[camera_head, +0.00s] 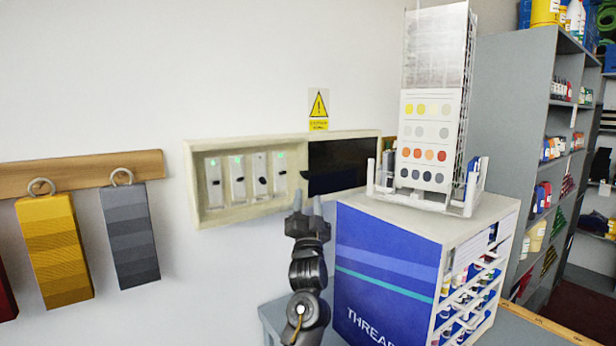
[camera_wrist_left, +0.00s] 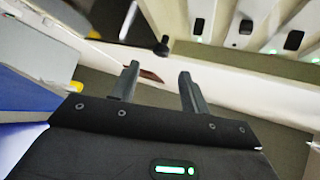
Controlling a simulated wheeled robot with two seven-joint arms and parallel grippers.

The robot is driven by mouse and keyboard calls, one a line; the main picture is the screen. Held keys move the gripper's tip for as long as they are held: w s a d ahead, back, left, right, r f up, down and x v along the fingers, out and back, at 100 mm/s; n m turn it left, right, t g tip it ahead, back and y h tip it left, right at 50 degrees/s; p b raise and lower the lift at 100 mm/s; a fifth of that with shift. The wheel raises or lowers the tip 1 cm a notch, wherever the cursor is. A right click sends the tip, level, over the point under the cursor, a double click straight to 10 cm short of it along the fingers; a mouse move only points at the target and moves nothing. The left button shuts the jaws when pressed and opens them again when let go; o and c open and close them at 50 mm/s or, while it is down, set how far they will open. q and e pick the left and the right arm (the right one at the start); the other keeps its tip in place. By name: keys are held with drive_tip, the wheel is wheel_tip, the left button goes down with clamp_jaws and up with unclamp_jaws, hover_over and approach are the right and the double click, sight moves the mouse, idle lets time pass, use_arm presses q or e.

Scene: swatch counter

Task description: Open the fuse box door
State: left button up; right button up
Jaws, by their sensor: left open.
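The fuse box (camera_head: 198,213) is a cream frame on the wall. Its row of white switches with green lights is uncovered, and also shows at the top right of the left wrist view (camera_wrist_left: 244,28). A dark panel in a pale frame (camera_head: 338,163), apparently the door, extends to the right of the switches. A small black knob (camera_wrist_left: 162,46) shows just beyond my left fingertips in the wrist view. My left gripper (camera_head: 307,203) is open, its fingers pointing up below the box's right part. In the wrist view nothing is held between the fingers (camera_wrist_left: 158,75).
A blue thread cabinet (camera_head: 385,262) stands close to the right of my left arm, with a colour-card rack (camera_head: 432,135) on top. Yellow (camera_head: 54,250) and grey (camera_head: 130,235) swatches hang at left. A warning sign (camera_head: 318,108) is above the box.

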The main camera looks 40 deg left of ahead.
sight(307, 177)
use_arm(q)
drive_tip(key=p+x, duration=0.2)
drive_tip(key=x, duration=0.4)
drive_tip(key=shift+s+r, duration=0.1)
drive_tip(key=shift+r, duration=0.05)
drive_tip(key=shift+w+a+r+p, duration=0.3)
drive_tip(key=shift+w+a+p, duration=0.05)
drive_tip(key=shift+w+p, duration=0.1)
use_arm(e)
drive_tip(key=r, duration=0.1)
drive_tip(key=w+r, duration=0.1)
drive_tip(key=r, duration=0.1)
drive_tip(key=shift+w+a+r, duration=0.15)
drive_tip(key=shift+a+r, duration=0.05)
drive_tip(key=shift+r, duration=0.1)
use_arm(q)
drive_tip(key=shift+c, duration=0.3)
clamp_jaws()
use_arm(e)
drive_tip(key=shift+d, duration=0.2)
